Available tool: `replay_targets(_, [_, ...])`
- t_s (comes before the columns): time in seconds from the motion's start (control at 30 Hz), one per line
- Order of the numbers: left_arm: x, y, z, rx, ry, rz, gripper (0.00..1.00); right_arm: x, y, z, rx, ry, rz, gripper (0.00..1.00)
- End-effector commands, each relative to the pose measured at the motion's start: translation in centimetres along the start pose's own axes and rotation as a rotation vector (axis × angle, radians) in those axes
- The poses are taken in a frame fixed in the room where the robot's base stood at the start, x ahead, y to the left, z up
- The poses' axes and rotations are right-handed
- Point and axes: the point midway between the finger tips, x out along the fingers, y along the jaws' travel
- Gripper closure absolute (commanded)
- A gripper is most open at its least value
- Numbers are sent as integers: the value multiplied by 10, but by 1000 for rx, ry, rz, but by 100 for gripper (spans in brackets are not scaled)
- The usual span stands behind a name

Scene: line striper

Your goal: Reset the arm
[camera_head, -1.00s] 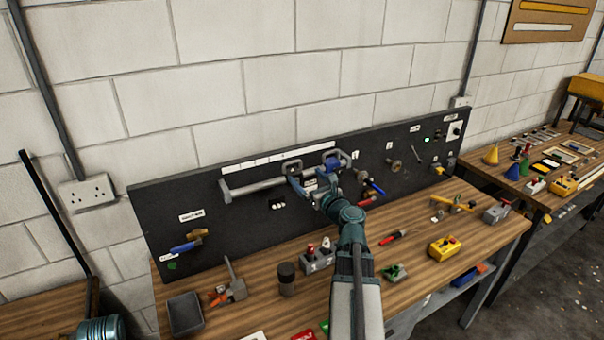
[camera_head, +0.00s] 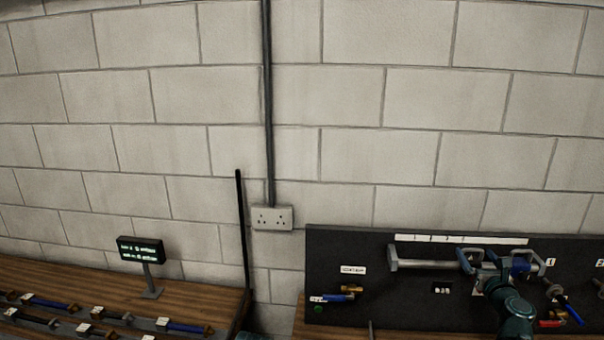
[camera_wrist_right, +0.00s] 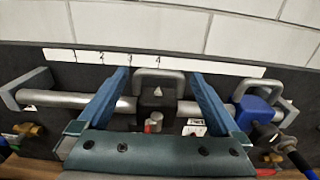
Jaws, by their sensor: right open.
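My right arm comes in at the lower right of the head view, and its gripper (camera_head: 487,262) is at the grey rail (camera_head: 425,264) on the black panel. In the right wrist view its two blue fingers (camera_wrist_right: 160,80) are apart, one on each side of a grey looped handle with a dark block (camera_wrist_right: 158,95). Nothing is seen clamped between them; whether they touch the handle I cannot tell. A blue block with a grey loop (camera_wrist_right: 257,110) sits on the rail to the right. My left gripper is not in view.
The black panel (camera_head: 350,240) stands against the block wall, with a brass and blue valve (camera_head: 340,295) at its left. A second bench at left holds a small display (camera_head: 140,250) and several blue-handled parts. A socket (camera_head: 272,218) is on the wall between.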

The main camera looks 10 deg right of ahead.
Motion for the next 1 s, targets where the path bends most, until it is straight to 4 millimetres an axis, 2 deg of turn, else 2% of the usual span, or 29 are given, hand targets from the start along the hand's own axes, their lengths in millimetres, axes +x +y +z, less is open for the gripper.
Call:
replay_targets(0.03, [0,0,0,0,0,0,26,13,0,0,0,0,3,0])
replay_targets(0.1, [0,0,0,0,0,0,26,24,-1,0,0,0,2,0])
replay_targets(0.4, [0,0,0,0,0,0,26,54,0,0,0,0,1,0])
replay_targets(0.87, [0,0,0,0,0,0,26,57,1,0,-1,0,1,0])
replay_targets(1.0, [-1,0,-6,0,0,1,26,55,5,1,-5,0,7,0])
